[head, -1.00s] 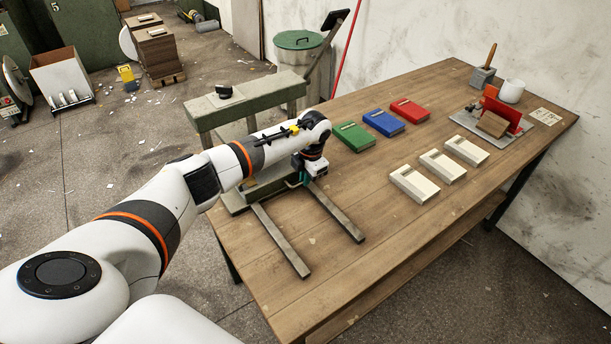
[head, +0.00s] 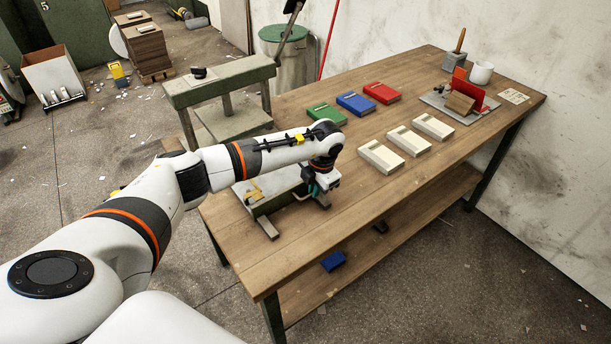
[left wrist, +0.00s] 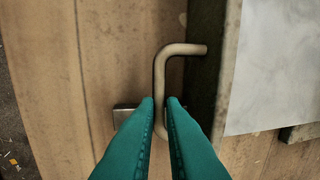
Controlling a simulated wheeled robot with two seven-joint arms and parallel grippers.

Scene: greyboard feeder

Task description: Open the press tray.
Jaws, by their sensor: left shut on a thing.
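The press (head: 220,82) is a green metal frame at the left end of the workbench. Its tray (head: 283,203) stands out from the frame on two metal rails (head: 267,226), and my left arm covers part of it. My left gripper (head: 316,190) is at the tray's front side. In the left wrist view, the teal fingers (left wrist: 163,101) are closed around the tray's bent metal handle (left wrist: 160,75). The tray's dark edge (left wrist: 205,75) and a pale grey surface (left wrist: 270,65) lie to the right of it. My right gripper is not in view.
Green (head: 326,114), blue (head: 355,104) and red (head: 382,93) blocks lie behind several cream blocks (head: 381,157). A red fixture (head: 468,90) stands on a plate at the far right. A blue piece (head: 333,261) lies on the lower shelf.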

